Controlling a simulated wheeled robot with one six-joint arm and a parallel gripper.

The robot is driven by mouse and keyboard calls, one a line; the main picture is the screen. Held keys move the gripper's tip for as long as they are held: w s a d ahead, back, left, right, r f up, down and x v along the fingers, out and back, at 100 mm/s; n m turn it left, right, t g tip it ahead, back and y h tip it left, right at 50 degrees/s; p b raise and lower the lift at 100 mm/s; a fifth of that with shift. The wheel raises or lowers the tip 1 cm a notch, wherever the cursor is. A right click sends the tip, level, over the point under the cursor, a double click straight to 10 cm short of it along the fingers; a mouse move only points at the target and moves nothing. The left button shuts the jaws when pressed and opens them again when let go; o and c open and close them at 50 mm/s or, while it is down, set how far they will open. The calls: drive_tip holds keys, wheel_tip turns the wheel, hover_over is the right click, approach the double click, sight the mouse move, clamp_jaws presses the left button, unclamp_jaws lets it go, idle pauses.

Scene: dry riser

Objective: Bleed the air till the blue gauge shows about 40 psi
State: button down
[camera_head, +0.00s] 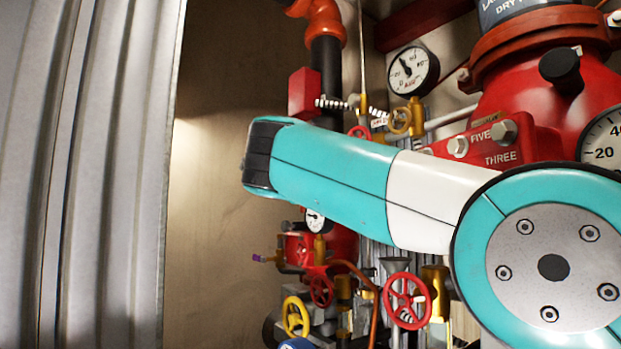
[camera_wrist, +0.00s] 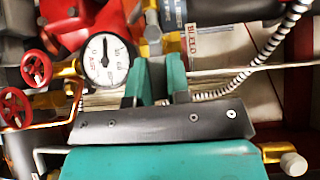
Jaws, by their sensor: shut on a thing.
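In the wrist view my gripper (camera_wrist: 154,78) has its two teal fingers shut on a small grey and brass valve part (camera_wrist: 154,47), partly hidden between them. A tag reading BLEED (camera_wrist: 193,40) is just to its right. A round white gauge with a black rim and red AIR lettering (camera_wrist: 107,58) is left of the fingers. Its needle points nearly straight up; the exact reading is too small to tell. A similar AIR gauge (camera_head: 413,70) is at the upper middle in the head view. I see no clearly blue gauge. My arm hides my gripper in the head view.
Red handwheels (camera_head: 407,300) and a yellow handwheel (camera_head: 295,316) are low in the head view. A large red valve body (camera_head: 530,85) is at right, with another gauge (camera_head: 604,140). A corrugated grey panel (camera_head: 85,170) fills the left. Coiled cord (camera_wrist: 275,45) runs near my gripper.

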idle(0.3)
drive_tip(key=c, duration=1.1)
unclamp_jaws()
drive_tip(key=s+a+b, duration=0.1)
drive_tip(key=s+b, duration=0.1)
drive_tip(key=s, duration=0.3)
drive_tip(key=s+a+b, duration=0.1)
drive_tip(key=s+b, duration=0.1)
drive_tip(key=s, duration=0.4)
drive_tip(key=s+a+b, duration=0.1)
drive_tip(key=s+b, duration=0.2)
drive_tip(key=s, duration=0.3)
drive_tip(key=shift+s+a+r, duration=0.1)
drive_tip(key=shift+a, duration=0.05)
